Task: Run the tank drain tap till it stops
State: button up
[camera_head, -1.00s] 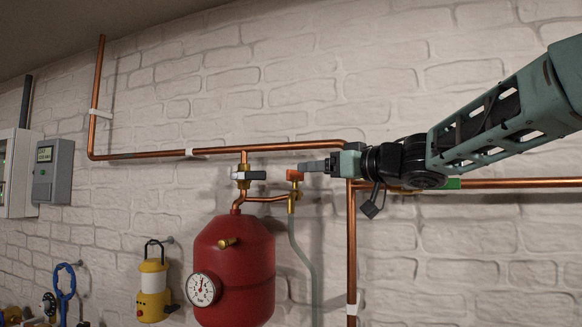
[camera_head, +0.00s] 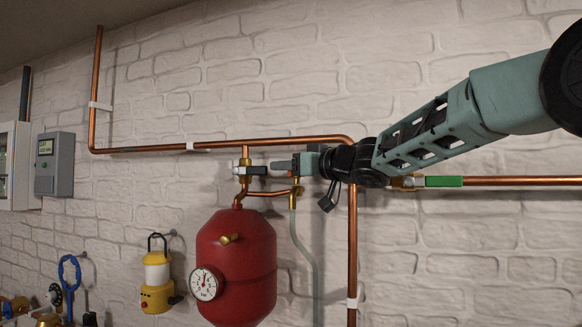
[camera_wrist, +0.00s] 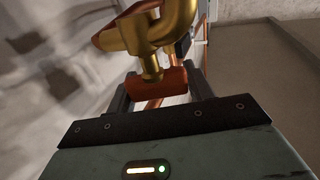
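The drain tap is a brass tap (camera_head: 296,190) on a copper branch beside the top of the red tank (camera_head: 240,265), with a pale hose (camera_head: 312,268) running down from it. Its orange-red handle (camera_wrist: 165,82) shows in the wrist view, below the brass body (camera_wrist: 158,35). My gripper (camera_head: 285,166) is at the tap from the right and mostly hides the handle in the head view. In the wrist view, my gripper's (camera_wrist: 160,90) fingers stand on either side of the handle, very close to its ends. I cannot tell whether they press on it.
A dark-levered valve (camera_head: 255,170) sits just left of the tap. A vertical copper pipe (camera_head: 352,240) runs behind my wrist, and a green-handled valve (camera_head: 443,181) is on the pipe to the right. A gauge (camera_head: 205,284) and a yellow lantern (camera_head: 157,280) are lower left.

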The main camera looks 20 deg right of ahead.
jog(key=c, duration=0.4)
jog(key=shift+c, duration=0.2)
